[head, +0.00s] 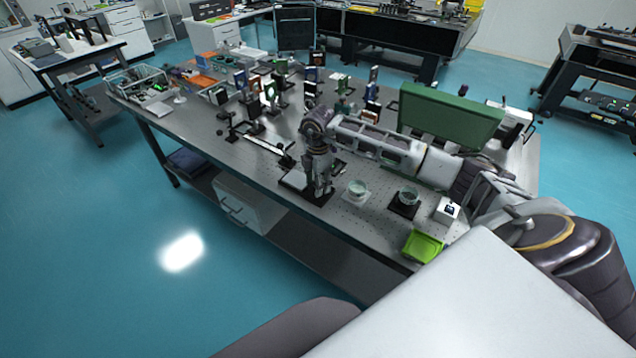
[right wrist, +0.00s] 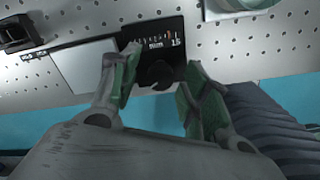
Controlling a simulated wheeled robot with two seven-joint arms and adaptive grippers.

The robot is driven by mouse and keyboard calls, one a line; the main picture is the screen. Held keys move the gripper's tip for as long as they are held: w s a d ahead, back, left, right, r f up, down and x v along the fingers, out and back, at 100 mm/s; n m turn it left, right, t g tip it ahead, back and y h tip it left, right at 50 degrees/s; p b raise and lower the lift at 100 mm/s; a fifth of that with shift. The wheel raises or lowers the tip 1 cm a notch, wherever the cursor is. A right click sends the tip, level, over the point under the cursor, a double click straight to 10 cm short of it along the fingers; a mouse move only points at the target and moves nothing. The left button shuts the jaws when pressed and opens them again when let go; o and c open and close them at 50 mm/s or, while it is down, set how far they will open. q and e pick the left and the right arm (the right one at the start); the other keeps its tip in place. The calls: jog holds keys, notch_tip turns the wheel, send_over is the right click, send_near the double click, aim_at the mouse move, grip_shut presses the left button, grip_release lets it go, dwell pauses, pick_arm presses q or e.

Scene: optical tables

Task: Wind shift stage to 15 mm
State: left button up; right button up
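The shift stage is a flat plate with a silver top (right wrist: 88,68) and a black panel (right wrist: 185,55) in the right wrist view. The panel carries white tick marks, small lettering, a "15" at its right and a small red mark near the right part of the ticks. A round black knob (right wrist: 158,74) sits at the panel's lower edge. My right gripper (right wrist: 160,92) is open, its green-padded fingers apart at either side of the knob; contact cannot be told. In the head view the right gripper (head: 322,192) points down over the stage (head: 294,181). My left gripper is out of view.
On the perforated optical table (head: 335,212), a glass dish (head: 357,190), a second dish on a black base (head: 405,199), a white box (head: 447,210) and a green tray (head: 422,246) stand right of the stage. Several optics mounts stand behind. A rail (head: 262,144) lies to the left.

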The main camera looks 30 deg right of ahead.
notch_tip(320, 180, up, 12)
dwell(1.1)
dwell(0.5)
